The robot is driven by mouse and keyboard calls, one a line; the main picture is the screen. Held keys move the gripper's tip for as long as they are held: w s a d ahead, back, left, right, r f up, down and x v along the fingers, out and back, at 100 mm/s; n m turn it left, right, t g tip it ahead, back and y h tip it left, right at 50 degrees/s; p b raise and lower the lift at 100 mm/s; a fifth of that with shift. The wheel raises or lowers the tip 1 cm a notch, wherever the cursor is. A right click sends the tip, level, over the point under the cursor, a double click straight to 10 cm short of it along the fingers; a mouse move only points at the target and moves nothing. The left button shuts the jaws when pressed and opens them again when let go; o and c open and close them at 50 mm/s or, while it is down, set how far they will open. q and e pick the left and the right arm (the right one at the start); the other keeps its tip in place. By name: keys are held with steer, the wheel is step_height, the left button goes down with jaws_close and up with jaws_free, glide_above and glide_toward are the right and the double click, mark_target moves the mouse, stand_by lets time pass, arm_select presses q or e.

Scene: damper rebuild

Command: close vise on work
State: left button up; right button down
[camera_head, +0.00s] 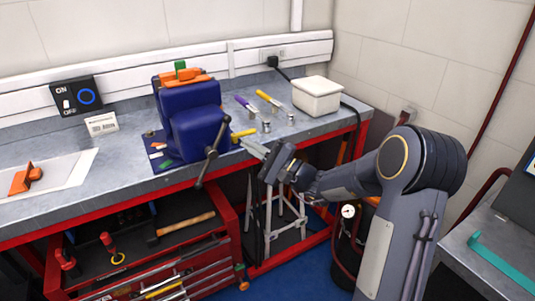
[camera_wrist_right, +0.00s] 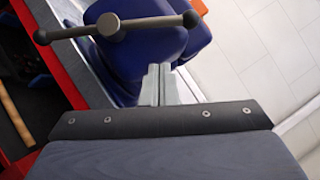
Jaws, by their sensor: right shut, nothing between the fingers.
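The blue vise (camera_head: 190,120) stands on the workbench, with orange pieces (camera_head: 186,78) at its jaws and a green part (camera_head: 180,67) standing up among them. I cannot tell whether the jaws touch the work. The vise's dark handle (camera_head: 212,152) hangs tilted at its front; in the right wrist view the handle bar (camera_wrist_right: 140,24) lies across the top, in front of the blue vise body (camera_wrist_right: 140,60). My right gripper (camera_head: 249,146) is shut and empty, just right of the handle and apart from it. Its closed fingers also show in the right wrist view (camera_wrist_right: 157,84). My left gripper is out of view.
A purple-handled tool (camera_head: 244,104), a yellow-handled tool (camera_head: 268,98) and a white box (camera_head: 317,96) sit on the bench right of the vise. A red tool cabinet (camera_head: 222,253) with an open top drawer holding a hammer (camera_head: 185,226) stands below. An ON/OFF switch box (camera_head: 77,96) is at left.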

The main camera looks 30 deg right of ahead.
mark_target(231, 139)
steer(key=shift+w+a+r+p, duration=0.2)
steer(key=shift+a+r, duration=0.15)
steer(key=shift+a, duration=0.3)
steer(key=shift+w+a+r+p, duration=0.1)
steer(key=shift+w+a+r, duration=0.15)
steer(key=shift+a+r, duration=0.25)
steer(key=shift+w+a+r+p, duration=0.1)
steer(key=shift+w+a+r, duration=0.15)
steer(key=shift+a, duration=0.5)
steer(key=shift+a+r+n+b, duration=0.15)
steer(key=shift+a+n+b, duration=0.15)
steer(key=shift+a+r+n+g, duration=0.3)
steer(key=shift+r+n+g, duration=0.05)
steer(key=shift+n+g, duration=0.05)
steer(key=shift+d+f, duration=0.1)
